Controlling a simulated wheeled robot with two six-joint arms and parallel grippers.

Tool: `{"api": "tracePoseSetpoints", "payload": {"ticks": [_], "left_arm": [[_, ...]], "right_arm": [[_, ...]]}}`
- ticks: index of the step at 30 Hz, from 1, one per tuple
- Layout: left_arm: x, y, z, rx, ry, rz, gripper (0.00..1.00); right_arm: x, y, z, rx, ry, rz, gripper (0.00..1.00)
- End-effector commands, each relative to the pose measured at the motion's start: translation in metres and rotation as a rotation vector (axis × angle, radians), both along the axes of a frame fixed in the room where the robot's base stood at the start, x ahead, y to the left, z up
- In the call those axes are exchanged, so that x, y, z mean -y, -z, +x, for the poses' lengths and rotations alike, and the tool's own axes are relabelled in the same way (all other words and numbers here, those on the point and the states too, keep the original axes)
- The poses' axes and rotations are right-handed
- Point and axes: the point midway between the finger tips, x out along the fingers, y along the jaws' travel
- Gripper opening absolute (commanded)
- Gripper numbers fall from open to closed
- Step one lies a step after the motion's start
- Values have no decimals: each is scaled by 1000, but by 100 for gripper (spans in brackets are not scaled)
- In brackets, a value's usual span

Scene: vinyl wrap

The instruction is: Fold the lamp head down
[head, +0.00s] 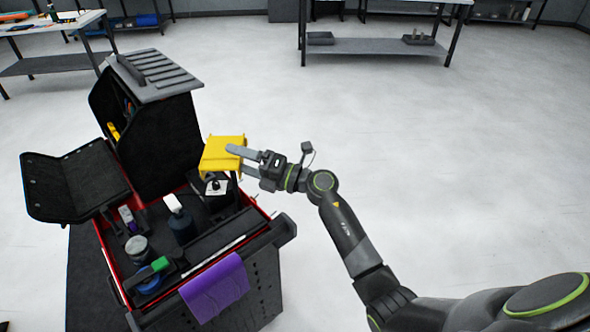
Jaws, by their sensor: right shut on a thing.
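The yellow lamp head (220,157) stands over the right side of the tool cart, on a dark post. It looks roughly level, a little above the cart's tray. My right gripper (240,159) reaches in from the right and is shut on the lamp head's right edge. One finger lies across its top and the other is lower at its side. The lamp's joint is mostly hidden beneath the head. My left gripper is out of view.
The cart's tray (269,235) holds a dark bottle (181,224), a grey jar (138,249) and other small items. A purple cloth (215,288) hangs over its front. A tall black case (163,140) stands behind left of the lamp. The floor to the right is clear.

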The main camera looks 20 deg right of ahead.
Motion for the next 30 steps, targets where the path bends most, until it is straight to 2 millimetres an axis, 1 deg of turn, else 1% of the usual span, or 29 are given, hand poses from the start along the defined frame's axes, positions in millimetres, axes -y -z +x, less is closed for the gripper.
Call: {"api": "tracePoseSetpoints", "payload": {"ticks": [1, 5, 6, 7, 16, 30], "left_arm": [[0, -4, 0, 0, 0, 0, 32], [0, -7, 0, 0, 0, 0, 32], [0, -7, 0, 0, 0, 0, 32], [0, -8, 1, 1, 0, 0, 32], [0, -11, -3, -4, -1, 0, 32], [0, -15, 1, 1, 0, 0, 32]], "right_arm": [[3, -15, -2, 27, 1, 6, 63], [9, -15, -8, 27, 0, 6, 63], [11, -15, -10, 27, 0, 7, 48], [12, -15, -12, 26, -1, 7, 31], [28, -9, -27, 16, -1, 5, 31], [52, -7, -50, 12, -2, 3, 31]]}}
